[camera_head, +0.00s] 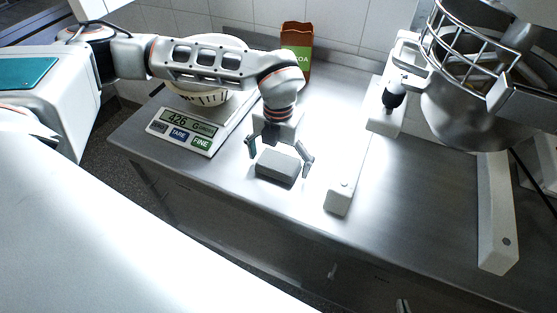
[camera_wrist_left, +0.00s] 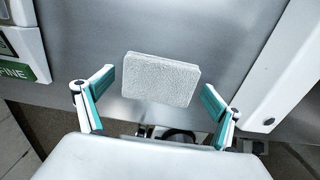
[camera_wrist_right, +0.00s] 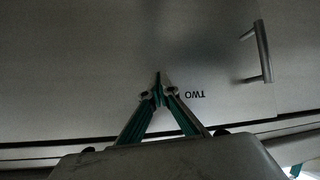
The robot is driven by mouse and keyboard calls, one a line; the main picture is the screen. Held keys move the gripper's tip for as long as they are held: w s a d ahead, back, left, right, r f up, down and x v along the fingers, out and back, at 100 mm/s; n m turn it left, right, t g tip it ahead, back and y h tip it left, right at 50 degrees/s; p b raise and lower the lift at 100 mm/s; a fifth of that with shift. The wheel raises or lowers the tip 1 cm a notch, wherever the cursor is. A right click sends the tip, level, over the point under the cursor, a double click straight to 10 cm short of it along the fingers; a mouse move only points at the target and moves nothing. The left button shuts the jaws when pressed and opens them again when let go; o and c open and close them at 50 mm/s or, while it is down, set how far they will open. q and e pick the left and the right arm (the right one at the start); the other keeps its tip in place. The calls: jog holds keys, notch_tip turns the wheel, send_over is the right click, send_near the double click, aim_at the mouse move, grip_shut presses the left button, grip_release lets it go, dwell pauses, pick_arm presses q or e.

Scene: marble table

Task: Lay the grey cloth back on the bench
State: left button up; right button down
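The grey cloth (camera_head: 279,166) is a folded, block-like pad on the steel bench (camera_head: 240,172), near its front edge. It also shows in the left wrist view (camera_wrist_left: 160,79) with a rough, pale surface. My left gripper (camera_head: 281,157) is open above the cloth, with one finger on each side of it. In the left wrist view the fingers (camera_wrist_left: 158,92) stand apart from the cloth's sides, with gaps on both.
A scale (camera_head: 184,131) with a white bowl (camera_head: 206,97) stands left of the cloth. A brown and green carton (camera_head: 297,44) is at the back wall. A large mixer (camera_head: 470,110) stands at the right, its white base leg (camera_head: 340,194) close to the cloth. Bare bench lies between the mixer's legs.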

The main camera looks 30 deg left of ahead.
aim_at(279, 162)
pick_arm(q)
notch_tip(279, 162, up, 7)
jog(key=shift+f, duration=0.15)
jog(key=shift+r, duration=0.65)
